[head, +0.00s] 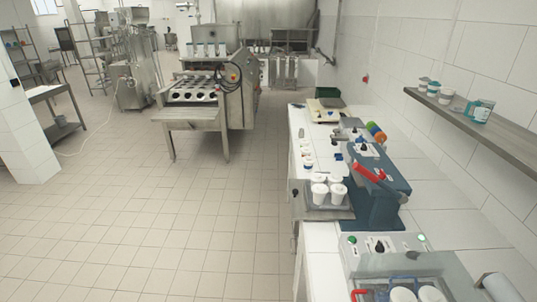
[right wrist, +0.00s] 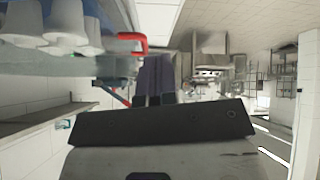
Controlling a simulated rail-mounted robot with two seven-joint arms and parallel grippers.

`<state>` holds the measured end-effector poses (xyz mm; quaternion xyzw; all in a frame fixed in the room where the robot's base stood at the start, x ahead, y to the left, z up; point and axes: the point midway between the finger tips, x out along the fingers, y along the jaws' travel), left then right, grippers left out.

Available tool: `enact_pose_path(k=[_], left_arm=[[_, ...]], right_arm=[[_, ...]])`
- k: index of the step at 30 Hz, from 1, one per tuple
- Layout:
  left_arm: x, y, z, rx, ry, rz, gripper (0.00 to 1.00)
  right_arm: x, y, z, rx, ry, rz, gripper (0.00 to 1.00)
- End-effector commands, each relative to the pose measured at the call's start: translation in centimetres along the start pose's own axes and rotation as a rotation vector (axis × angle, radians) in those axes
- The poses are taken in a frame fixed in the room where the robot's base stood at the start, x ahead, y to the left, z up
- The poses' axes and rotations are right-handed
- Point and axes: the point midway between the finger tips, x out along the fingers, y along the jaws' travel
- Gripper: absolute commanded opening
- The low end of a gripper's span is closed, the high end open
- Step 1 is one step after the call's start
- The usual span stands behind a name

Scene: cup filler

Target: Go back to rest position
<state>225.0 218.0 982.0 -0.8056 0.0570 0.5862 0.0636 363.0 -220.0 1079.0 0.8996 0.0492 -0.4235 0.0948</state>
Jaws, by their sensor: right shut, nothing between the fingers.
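My right gripper (right wrist: 160,122) fills the lower middle of the right wrist view as a dark bar on a grey body. It is shut with nothing held. White cups (right wrist: 62,22) show at the top left of that view, apart from the gripper. My left gripper is in neither view. In the head view, a pale rounded part at the bottom right corner may belong to my right arm; no gripper fingers show there.
A blue machine with a red handle (head: 368,172) stands on the counter. In front is a control box (head: 385,245) with a lit green light, beside more cups (head: 403,294). A wall shelf (head: 470,108) holds small cups.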

Motion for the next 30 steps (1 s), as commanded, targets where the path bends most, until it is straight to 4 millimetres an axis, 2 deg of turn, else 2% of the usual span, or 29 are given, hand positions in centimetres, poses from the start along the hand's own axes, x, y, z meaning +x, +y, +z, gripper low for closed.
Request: enact_pose_path(k=[1, 3, 9, 14, 15, 23, 30], left_arm=[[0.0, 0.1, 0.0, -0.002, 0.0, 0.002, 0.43], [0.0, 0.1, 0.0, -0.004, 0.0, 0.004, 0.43], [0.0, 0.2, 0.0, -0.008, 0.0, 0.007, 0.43], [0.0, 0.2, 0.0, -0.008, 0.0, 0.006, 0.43], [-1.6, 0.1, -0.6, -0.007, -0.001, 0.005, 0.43], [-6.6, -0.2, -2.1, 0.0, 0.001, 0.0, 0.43], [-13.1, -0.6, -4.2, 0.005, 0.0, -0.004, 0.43]], right_arm=[[0.2, -0.4, 2.8, 0.018, -0.062, -0.01, 0.0], [0.3, -1.0, 5.7, 0.033, -0.128, -0.024, 0.0], [-0.4, -3.0, 12.6, 0.05, -0.282, -0.065, 0.0], [-1.5, -4.1, 17.3, 0.051, -0.39, -0.086, 0.0], [-2.7, -3.7, 15.5, 0.051, -0.373, -0.083, 0.0], [-6.6, -3.0, 12.2, 0.05, -0.371, -0.082, 0.0], [-11.9, -2.1, 7.9, 0.05, -0.371, -0.082, 0.0]])
